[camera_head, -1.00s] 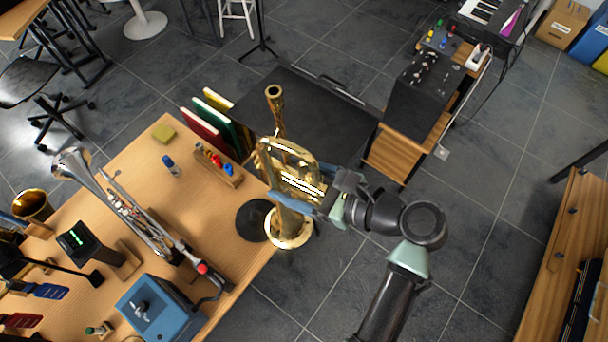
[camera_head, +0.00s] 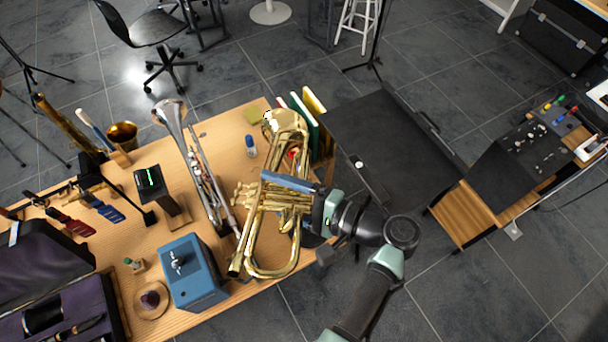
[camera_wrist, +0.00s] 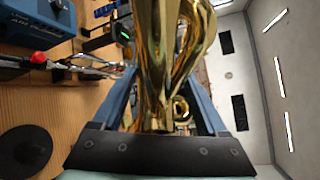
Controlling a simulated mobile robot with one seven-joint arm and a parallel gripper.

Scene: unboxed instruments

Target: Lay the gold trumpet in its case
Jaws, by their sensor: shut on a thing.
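The gold trumpet (camera_head: 298,245) is held above the right part of the wooden table, its bell toward the back and tubing toward the front. My gripper (camera_head: 290,183), with blue fingers, is shut on it around the middle. In the wrist view the trumpet (camera_wrist: 155,60) fills the space between the two fingers of my gripper (camera_wrist: 168,108). An open case with purple lining (camera_head: 88,296) lies at the lower left, partly cut off by the picture edge. Some dark items lie in it. I cannot tell whether it is the trumpet's case.
A silver trumpet (camera_head: 200,165) stands on the table just left of the gold one. A blue box (camera_head: 192,275), a tuner with a green display (camera_head: 150,182) and a small gold bell (camera_head: 122,135) stand further left. Upright books (camera_head: 312,115) are at the back right.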

